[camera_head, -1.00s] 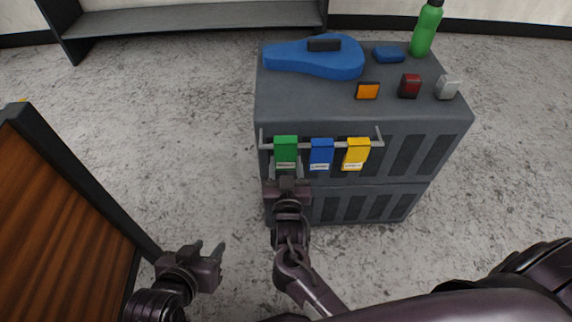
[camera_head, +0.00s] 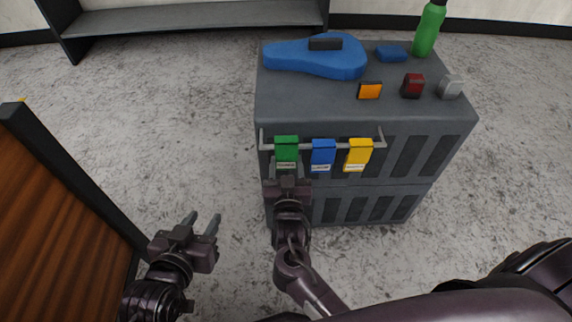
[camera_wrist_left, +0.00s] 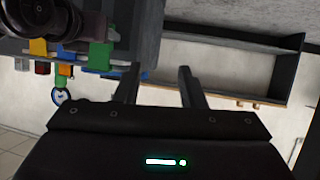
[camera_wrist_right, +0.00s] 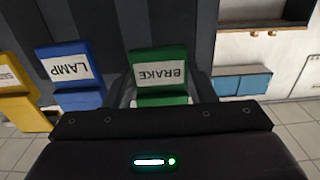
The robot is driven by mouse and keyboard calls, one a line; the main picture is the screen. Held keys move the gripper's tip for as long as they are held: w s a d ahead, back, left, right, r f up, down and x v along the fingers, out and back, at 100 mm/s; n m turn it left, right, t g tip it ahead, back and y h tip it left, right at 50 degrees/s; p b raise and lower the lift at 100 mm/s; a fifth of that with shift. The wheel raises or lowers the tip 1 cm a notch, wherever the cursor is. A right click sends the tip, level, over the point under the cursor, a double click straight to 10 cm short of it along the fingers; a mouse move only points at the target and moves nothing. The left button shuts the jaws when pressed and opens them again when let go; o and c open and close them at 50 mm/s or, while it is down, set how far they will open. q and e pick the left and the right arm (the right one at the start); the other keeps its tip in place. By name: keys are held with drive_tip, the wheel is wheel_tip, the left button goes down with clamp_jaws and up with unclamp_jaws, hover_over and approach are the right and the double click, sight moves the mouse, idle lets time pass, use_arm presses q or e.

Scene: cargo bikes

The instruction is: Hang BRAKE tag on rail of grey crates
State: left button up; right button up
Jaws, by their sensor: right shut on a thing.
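The green BRAKE tag (camera_head: 286,147) is at the left end of the rail (camera_head: 375,145) on the front of the grey crates (camera_head: 375,203). Its top overlaps the rail; I cannot tell whether its hook bears on it. My right gripper (camera_head: 287,168) is shut on the tag's lower part from below. The right wrist view shows the BRAKE label (camera_wrist_right: 160,75) upside down between the fingers. The blue LAMP tag (camera_head: 322,153) and a yellow tag (camera_head: 358,154) hang to the right. My left gripper (camera_head: 203,222) is open and empty, low at left, away from the crates.
A wooden panel (camera_head: 55,220) stands at left; the floor between is clear.

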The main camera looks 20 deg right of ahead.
drive_tip(key=shift+f, duration=0.3)
use_arm(q)
drive_tip(key=shift+w+r+t+h, duration=0.15)
drive_tip(key=shift+w+r+t, duration=0.15)
drive_tip(key=shift+r, duration=0.45)
drive_tip(key=shift+w+r+t+h, duration=0.1)
drive_tip(key=shift+w+r+t, duration=0.15)
drive_tip(key=shift+r+t, duration=0.4)
drive_tip(key=shift+w+r+t+h, duration=0.15)
drive_tip(key=shift+w+r, duration=0.1)
drive_tip(key=shift+r, duration=0.65)
use_arm(e)
drive_tip(key=shift+f, duration=0.15)
drive_tip(key=o, duration=1)
drive_tip(key=shift+c, duration=0.2)
use_arm(q)
drive_tip(key=shift+f, duration=0.25)
use_arm(e)
drive_tip(key=shift+s, duration=0.1)
